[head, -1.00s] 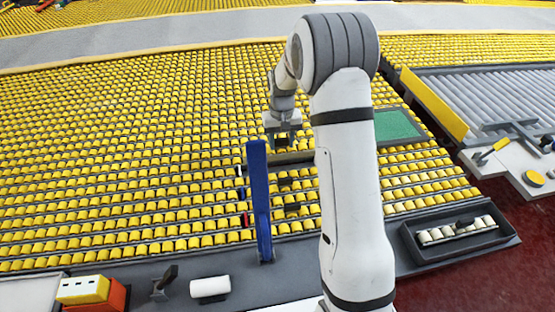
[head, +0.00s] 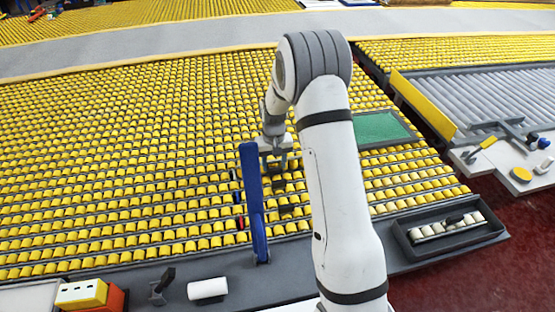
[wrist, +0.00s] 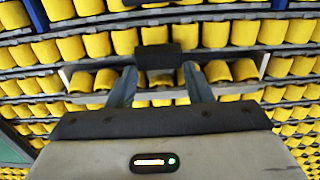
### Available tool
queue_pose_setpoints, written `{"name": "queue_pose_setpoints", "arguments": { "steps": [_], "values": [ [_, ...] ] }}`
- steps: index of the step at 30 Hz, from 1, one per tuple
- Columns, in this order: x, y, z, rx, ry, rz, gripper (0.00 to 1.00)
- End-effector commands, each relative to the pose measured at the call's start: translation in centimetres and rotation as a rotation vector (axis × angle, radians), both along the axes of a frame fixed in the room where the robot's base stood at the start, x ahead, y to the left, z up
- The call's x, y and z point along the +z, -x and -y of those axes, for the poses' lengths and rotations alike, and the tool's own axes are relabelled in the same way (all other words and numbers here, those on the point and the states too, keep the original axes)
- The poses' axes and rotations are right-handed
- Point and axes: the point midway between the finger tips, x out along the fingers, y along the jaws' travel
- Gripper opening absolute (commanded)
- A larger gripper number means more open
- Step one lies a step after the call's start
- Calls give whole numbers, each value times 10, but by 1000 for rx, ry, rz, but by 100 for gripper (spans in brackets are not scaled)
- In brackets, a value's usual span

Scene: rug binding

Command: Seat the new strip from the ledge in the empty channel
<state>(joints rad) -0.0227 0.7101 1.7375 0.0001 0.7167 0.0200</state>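My gripper (head: 276,152) is low over the yellow roller bed, just behind the blue post. In the wrist view its two fingers (wrist: 160,75) flank a dark block (wrist: 160,57) and appear to touch it on both sides. The block stands at the middle of the new strip (wrist: 230,72), a row of yellow rollers with pale ends. The strip lies level along the neighbouring rows, in the channel's place. The channel itself is covered by it. I cannot tell how deep the strip sits. The arm partly hides this spot in the head view.
A blue upright post (head: 253,205) stands close in front of my gripper. A dark tray (head: 492,236) with a cream roller strip (head: 445,226) sits on the front ledge (head: 395,262). A white cylinder (head: 207,289) lies at front left. A green panel (head: 383,128) is right of my arm.

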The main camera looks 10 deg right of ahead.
Motion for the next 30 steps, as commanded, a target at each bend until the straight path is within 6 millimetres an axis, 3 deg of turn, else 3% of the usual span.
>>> {"name": "queue_pose_setpoints", "arguments": {
  "steps": [1,4,12,18,24,30],
  "values": [
    [-5,-6,-1,1,0,16,65],
    [10,-10,-1,1,-1,29,65],
    [71,-10,0,0,-1,33,65],
    [106,-8,0,0,-1,28,65],
    [115,-5,0,0,0,40,69],
    [94,13,-1,-1,0,175,69]
  ]
}}
